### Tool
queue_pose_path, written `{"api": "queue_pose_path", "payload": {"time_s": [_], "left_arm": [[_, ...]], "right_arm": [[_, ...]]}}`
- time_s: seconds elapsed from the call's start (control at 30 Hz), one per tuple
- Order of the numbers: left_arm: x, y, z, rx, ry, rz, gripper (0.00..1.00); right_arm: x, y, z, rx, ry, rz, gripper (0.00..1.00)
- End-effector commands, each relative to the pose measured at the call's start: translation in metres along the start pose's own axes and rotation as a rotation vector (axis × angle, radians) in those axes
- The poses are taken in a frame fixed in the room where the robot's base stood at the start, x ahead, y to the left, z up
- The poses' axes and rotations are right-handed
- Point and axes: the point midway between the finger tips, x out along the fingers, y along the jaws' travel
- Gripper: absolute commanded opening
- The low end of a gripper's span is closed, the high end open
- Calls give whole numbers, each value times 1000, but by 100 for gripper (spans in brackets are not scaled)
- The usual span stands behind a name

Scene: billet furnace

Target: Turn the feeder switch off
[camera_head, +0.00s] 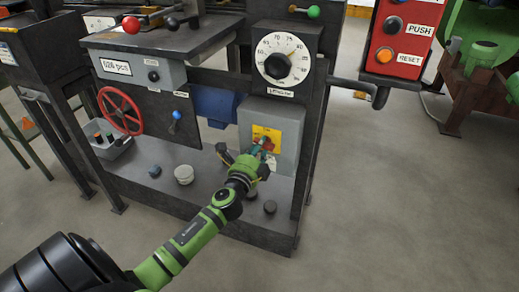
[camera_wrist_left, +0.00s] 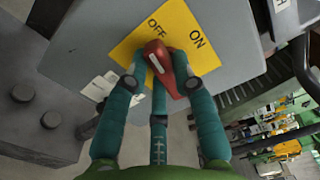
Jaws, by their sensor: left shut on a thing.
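The feeder switch is a red rotary handle (camera_wrist_left: 161,66) on a yellow plate (camera_wrist_left: 172,30) marked OFF and ON, best seen in the left wrist view. In that view its white-marked end points toward the OFF lettering. The plate sits on a grey box (camera_head: 285,119) on the machine's front in the head view. My left gripper (camera_head: 262,147) reaches this box, and its teal fingers (camera_wrist_left: 160,80) close around the red handle from both sides. In the head view the fingers mostly hide the handle. My right gripper is in neither view.
A round LENGTH dial (camera_head: 282,57) sits above the box. A red panel (camera_head: 401,35) with PUSH and RESET buttons is at the upper right. A red handwheel (camera_head: 120,110) and a blue-knobbed lever (camera_head: 176,117) are at the left. A white round part (camera_head: 184,174) stands on the lower shelf.

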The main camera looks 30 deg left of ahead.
Motion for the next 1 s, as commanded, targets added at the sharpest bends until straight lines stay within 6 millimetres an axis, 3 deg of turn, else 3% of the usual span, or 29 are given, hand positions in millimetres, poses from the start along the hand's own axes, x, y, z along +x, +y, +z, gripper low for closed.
{"api": "queue_pose_path", "payload": {"time_s": [0.4,0.97,1.0], "left_arm": [[1,0,1,-189,-4,-2,0],[1,0,0,-219,-3,-2,0],[1,0,0,-219,-3,-2,38]], "right_arm": [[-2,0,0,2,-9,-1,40],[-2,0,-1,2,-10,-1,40],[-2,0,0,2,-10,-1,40]]}}
